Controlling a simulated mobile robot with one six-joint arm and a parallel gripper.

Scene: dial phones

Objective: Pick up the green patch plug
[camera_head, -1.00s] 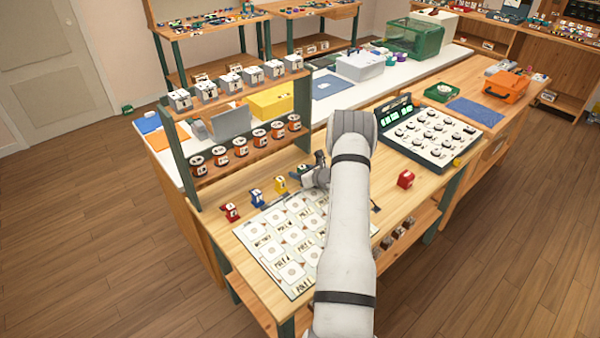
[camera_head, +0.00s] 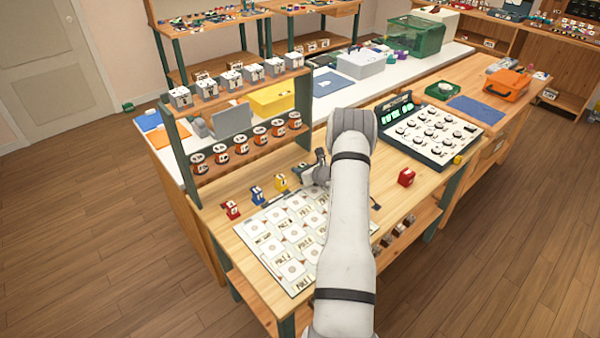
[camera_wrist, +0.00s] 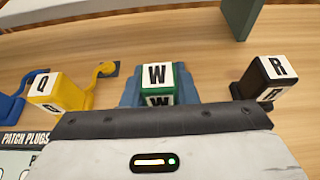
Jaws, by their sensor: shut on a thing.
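The green patch plug (camera_wrist: 157,85), with a white top marked W, stands in the middle of the wrist view. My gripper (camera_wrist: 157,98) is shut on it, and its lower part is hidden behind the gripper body. In the head view my gripper (camera_head: 312,172) is at the row of plugs behind the patch sheet, and the green plug is hidden there. A yellow plug marked Q (camera_wrist: 58,92) stands to its left and a black plug marked R (camera_wrist: 264,78) to its right.
Blue (camera_head: 257,196) and red (camera_head: 232,210) plugs stand farther left. The white label sheet (camera_head: 275,235) lies in front. A shelf of orange spools (camera_head: 240,145) rises behind left. A dial panel (camera_head: 430,133) and a red block (camera_head: 406,177) are at right.

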